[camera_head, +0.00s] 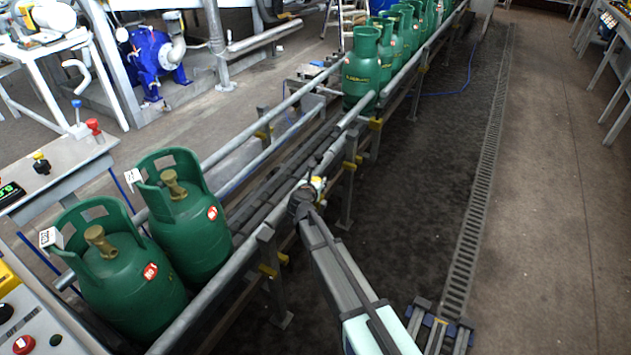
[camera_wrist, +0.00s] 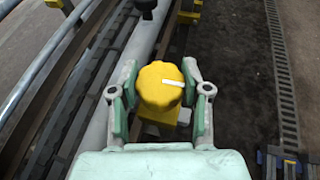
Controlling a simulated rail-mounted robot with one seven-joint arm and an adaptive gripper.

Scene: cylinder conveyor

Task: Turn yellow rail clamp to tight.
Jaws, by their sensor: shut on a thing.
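The yellow rail clamp (camera_wrist: 158,88) has a round, lobed knob with a white pointer line on its top. In the wrist view the line points to the right and slightly down. A yellow clamp body (camera_wrist: 165,117) shows just below the knob, against the grey rail. My gripper (camera_wrist: 159,90) has its green-padded fingers on the left and right sides of the knob, shut on it. In the head view my gripper (camera_head: 306,200) is at the near guide rail, right of the gas cylinders, and mostly hides the knob.
Two green cylinders (camera_head: 183,228) stand on the conveyor at left. More cylinders (camera_head: 362,72) line its far end. Guide rails (camera_head: 240,250) run along the conveyor. A control desk (camera_head: 62,165) stands at left. The floor (camera_head: 420,190) right of the conveyor is open, with a drain grate (camera_head: 480,200).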

